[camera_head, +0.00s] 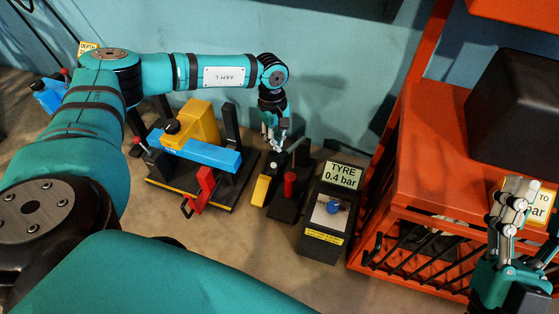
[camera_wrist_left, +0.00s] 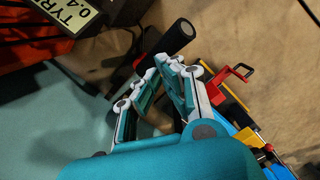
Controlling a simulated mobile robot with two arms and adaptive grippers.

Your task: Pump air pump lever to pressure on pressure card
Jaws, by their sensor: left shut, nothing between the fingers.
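The air pump (camera_head: 287,204) stands on the bench with a dark base and a red upright part. A black bar, apparently its lever (camera_head: 301,153), rises at its back; a black round-ended rod shows in the left wrist view (camera_wrist_left: 178,37). My left gripper (camera_head: 277,147) is shut and empty, close beside the bar; contact cannot be told. The tyre display (camera_head: 343,176) reads 0.4 bar. The pressure card (camera_head: 542,205) at right reads "TO … bar", its number hidden behind my right gripper (camera_head: 517,184). I cannot tell whether that gripper is open.
A blue and yellow device with a red handle (camera_head: 204,186) stands left of the pump. A yellow block (camera_head: 261,190) sits at the pump's left. An orange slatted crate (camera_head: 420,253) stands right of the display. Bare bench (camera_head: 240,250) lies in front.

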